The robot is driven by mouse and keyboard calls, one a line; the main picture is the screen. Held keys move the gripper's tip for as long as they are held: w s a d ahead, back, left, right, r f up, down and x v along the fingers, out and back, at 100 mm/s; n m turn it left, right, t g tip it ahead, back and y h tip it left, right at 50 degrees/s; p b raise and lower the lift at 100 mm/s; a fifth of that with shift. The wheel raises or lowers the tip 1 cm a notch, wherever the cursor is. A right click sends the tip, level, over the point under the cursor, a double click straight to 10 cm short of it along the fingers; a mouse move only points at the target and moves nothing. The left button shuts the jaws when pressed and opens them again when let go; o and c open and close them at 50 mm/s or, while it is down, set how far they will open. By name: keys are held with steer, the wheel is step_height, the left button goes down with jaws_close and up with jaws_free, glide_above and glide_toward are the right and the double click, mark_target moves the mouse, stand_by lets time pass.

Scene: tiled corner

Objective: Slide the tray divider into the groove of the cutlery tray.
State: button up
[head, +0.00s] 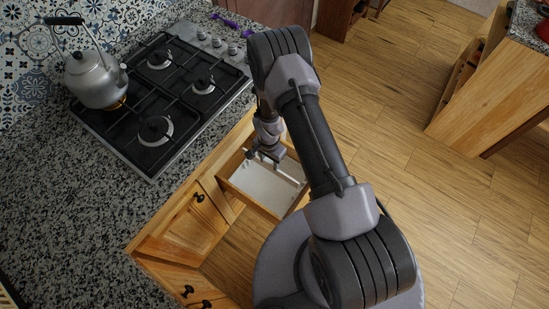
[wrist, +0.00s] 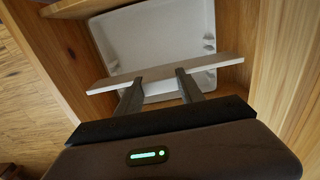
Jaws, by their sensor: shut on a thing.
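The white cutlery tray (wrist: 155,38) lies inside an open wooden drawer, and it also shows in the head view (head: 262,186). Small ridges show along its side walls in the wrist view. The tray divider (wrist: 215,66) is a thin pale strip that lies across the view in front of the tray. My gripper (wrist: 160,80) is shut on the divider near its middle. In the head view my gripper (head: 262,157) is over the drawer. The divider appears slightly tilted against the tray's edges. I cannot tell whether it touches the tray or any groove.
The wooden drawer (wrist: 268,60) has walls close around the tray. The granite counter (head: 70,190) carries a gas hob (head: 158,95) and a metal kettle (head: 95,80). Open wooden floor (head: 400,90) is to the right.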

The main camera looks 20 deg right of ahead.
mark_target(270, 168)
steer(key=shift+b, duration=0.3)
step_height(270, 168, down, 6)
steer(key=b, duration=0.5)
steer(key=shift+r, duration=0.15)
steer(key=shift+b, duration=0.7)
stand_by(0.7)
steer(key=shift+f+b, duration=2.4)
steer(key=shift+f, duration=0.4)
steer(key=o, duration=1.5)
steer(key=shift+r, duration=0.1)
